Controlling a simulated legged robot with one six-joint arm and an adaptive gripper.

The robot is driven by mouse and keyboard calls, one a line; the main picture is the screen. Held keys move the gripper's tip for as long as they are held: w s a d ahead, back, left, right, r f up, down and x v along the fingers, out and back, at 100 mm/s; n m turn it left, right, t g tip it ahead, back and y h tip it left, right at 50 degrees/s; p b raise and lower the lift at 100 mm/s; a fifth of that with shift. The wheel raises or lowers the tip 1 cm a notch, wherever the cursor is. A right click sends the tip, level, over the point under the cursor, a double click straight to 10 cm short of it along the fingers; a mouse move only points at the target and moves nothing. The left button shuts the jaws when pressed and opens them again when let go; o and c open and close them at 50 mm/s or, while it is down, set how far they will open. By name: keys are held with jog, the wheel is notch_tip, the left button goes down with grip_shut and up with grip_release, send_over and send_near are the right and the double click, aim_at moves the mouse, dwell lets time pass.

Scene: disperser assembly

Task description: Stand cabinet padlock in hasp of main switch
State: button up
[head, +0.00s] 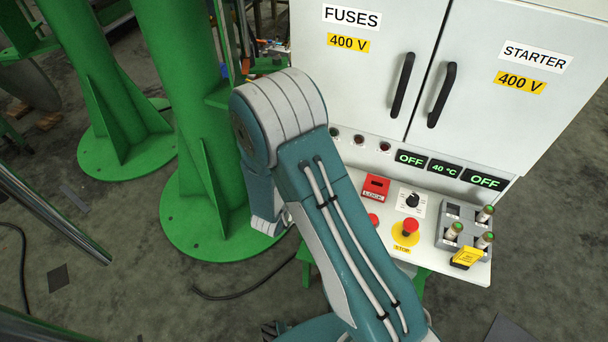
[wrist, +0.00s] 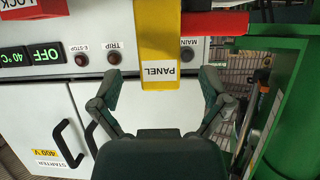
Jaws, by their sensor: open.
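In the wrist view my gripper (wrist: 160,93) is open, with one finger on each side of a yellow piece marked PANEL (wrist: 160,45). A gap shows between this piece and each finger. It runs up out of the picture across a red bar (wrist: 205,23); I cannot tell whether it is the cabinet padlock or its tag, or whether it touches the bar. The hasp is not clearly visible. A lamp labelled MAIN (wrist: 187,55) is on the panel behind. In the head view my arm hides the gripper and the panel's left end.
The head view shows a red LOCK box (head: 376,187), a black rotary knob (head: 412,200), a red emergency stop (head: 410,227) and a grey rack (head: 450,235) with several green-topped pieces and a yellow tag (head: 467,257). Green columns (head: 200,130) stand left; cabinet doors (head: 500,110) stand behind.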

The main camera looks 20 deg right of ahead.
jog(key=v, duration=0.8)
jog(key=shift+s+a, duration=0.25)
jog(key=shift+s, duration=0.05)
jog(key=shift+r, duration=0.15)
